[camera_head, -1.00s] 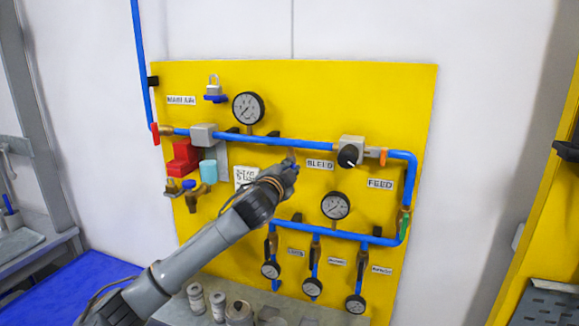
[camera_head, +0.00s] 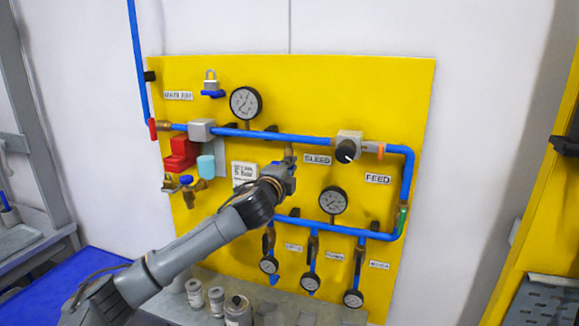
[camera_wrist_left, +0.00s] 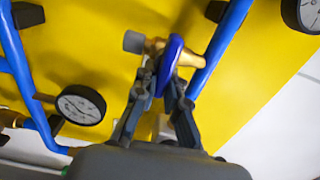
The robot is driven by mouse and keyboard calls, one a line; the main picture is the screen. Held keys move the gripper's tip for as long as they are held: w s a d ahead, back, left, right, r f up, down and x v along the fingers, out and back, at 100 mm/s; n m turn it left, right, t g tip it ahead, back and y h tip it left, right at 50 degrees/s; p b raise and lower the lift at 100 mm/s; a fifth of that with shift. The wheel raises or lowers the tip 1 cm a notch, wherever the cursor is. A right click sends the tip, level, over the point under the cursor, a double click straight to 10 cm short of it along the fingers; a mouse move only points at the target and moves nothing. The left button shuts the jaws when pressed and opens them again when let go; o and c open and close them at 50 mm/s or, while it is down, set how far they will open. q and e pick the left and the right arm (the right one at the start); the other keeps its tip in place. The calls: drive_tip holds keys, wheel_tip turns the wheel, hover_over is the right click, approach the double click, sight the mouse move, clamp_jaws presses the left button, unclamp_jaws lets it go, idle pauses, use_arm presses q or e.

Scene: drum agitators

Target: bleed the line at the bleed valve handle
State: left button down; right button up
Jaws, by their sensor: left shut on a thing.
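The bleed valve handle is a blue lever (camera_wrist_left: 172,62) on a brass valve body (camera_wrist_left: 190,58) in the left wrist view. The fingers of my left gripper (camera_wrist_left: 163,88) are on either side of the blue handle, shut on it. In the head view my left gripper (camera_head: 284,178) is at the yellow board just below the upper blue pipe, left of and below the BLEED label (camera_head: 317,160). It hides the handle there. Only the brass top of the bleed valve (camera_head: 289,153) shows above it. My right gripper is not in view.
Close by are the upper gauge (camera_head: 245,103), the middle gauge (camera_head: 333,200) and the upper blue pipe (camera_head: 275,137). A red block (camera_head: 181,155) is at the left. Several small gauges hang below, above a grey shelf with cans. White wall lies right of the board.

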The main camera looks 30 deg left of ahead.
use_arm(q)
drive_tip(key=shift+f, duration=0.1)
drive_tip(key=c, duration=1.4)
unclamp_jaws()
drive_tip(key=v, duration=1.2)
drive_tip(key=shift+d, duration=0.1)
